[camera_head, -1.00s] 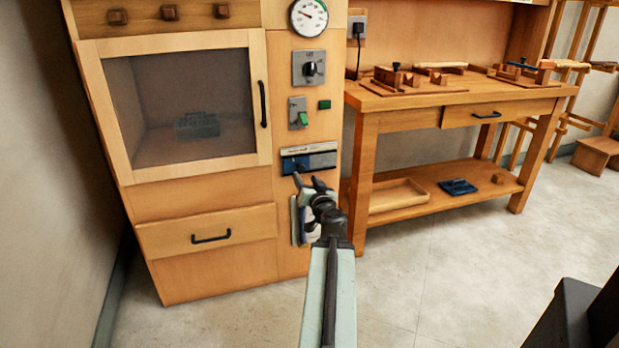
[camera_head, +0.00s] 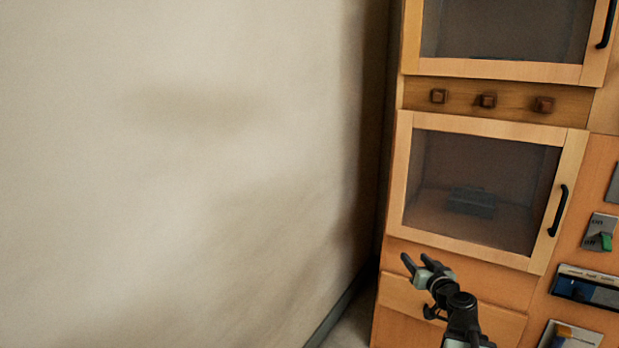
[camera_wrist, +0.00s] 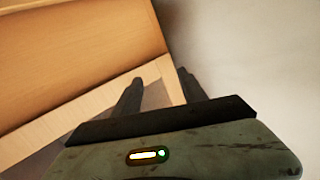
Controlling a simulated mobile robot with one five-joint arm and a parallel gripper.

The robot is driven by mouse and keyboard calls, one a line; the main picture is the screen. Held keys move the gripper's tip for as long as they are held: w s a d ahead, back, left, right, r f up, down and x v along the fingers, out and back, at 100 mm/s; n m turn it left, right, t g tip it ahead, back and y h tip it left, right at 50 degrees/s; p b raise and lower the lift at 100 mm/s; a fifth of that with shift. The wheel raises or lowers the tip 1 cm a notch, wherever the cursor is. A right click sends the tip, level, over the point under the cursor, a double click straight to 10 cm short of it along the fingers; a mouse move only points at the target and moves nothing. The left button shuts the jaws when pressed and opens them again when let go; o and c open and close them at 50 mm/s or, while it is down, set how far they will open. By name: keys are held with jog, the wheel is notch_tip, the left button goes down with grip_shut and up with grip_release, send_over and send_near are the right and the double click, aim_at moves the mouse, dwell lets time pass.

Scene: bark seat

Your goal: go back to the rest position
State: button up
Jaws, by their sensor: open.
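My gripper (camera_head: 417,260) is raised in front of the wooden cabinet (camera_head: 396,265), just below the lower glazed door (camera_head: 412,180) in the head view. Its two dark fingers are apart and nothing is between them. In the wrist view my gripper (camera_wrist: 158,85) shows at the middle, with the orange wooden cabinet front (camera_wrist: 75,50) and a paler frame edge at the left and a plain grey-white surface at the right. A gap from the cabinet is hard to judge.
A bare pale wall (camera_head: 180,180) fills the left of the head view. The lower door has a black handle (camera_head: 558,210), with a dark block (camera_head: 470,202) behind its glass. A switch with a green lever (camera_head: 601,238) is at the right edge.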

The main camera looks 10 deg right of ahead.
jog(key=a+f+n+g+y+p, duration=0.2)
jog(key=a+n+g+y, duration=0.1)
jog(key=a, duration=1.1)
jog(key=a+f+n+g+y+p, duration=0.2)
jog(key=a+f+n+g+y, duration=0.15)
jog(key=a, duration=1.15)
jog(key=s+a+f+g+h+p, duration=0.1)
jog(key=s+a+f+g+h, duration=0.2)
jog(key=s+a+f+g, duration=0.45)
jog(key=s+d+f+m+g+h, duration=0.2)
jog(key=s+d+m+g+h, duration=0.15)
jog(key=s+d, duration=0.65)
notch_tip(320, 180, up, 38)
jog(key=m+p, duration=0.1)
jog(key=p, duration=3.6)
jog(key=shift+w+t+p, duration=0.35)
jog(key=shift+t+p, duration=0.05)
jog(key=shift+t, duration=0.05)
jog(key=shift+d+f, duration=0.1)
